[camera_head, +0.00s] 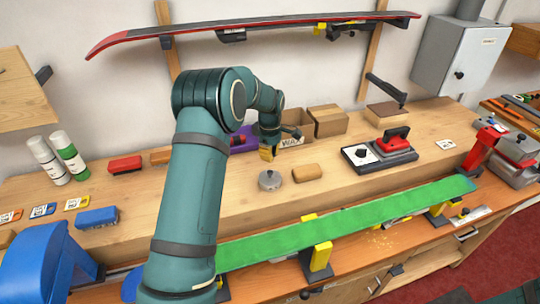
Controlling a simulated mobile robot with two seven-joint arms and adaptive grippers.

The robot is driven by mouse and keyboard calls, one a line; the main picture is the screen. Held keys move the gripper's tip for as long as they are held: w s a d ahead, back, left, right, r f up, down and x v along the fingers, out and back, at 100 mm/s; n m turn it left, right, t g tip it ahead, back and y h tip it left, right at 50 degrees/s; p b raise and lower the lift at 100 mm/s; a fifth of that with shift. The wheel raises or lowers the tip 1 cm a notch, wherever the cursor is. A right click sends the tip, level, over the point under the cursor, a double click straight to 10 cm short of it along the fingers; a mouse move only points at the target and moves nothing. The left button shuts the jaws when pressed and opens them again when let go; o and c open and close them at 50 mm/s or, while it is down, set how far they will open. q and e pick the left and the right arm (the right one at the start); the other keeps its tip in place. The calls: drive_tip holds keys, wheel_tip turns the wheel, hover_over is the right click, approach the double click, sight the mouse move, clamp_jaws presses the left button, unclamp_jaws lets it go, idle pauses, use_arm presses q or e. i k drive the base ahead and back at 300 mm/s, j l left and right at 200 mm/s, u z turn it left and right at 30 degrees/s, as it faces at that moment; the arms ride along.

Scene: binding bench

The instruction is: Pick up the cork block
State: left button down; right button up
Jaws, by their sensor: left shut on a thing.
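A tan, rounded block (307,172), which looks like the cork block, lies on the bench in the middle of the head view. My left gripper (267,149) is just behind and to the left of it, pointing down and apart from it. It is shut on a small yellow block (266,154), which shows under the fingers. The fingers themselves are small and dark, and hard to make out. My right gripper is not in view.
A round grey metal lid-like piece (270,181) sits just left of the tan block. Cardboard boxes (327,121) stand behind, and a red-handled iron on a dark base (381,154) is to the right. A green ski (345,222) runs along the front.

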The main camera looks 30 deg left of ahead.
sight(310, 171)
drive_tip(key=k+l, duration=0.8)
drive_tip(key=k, duration=0.05)
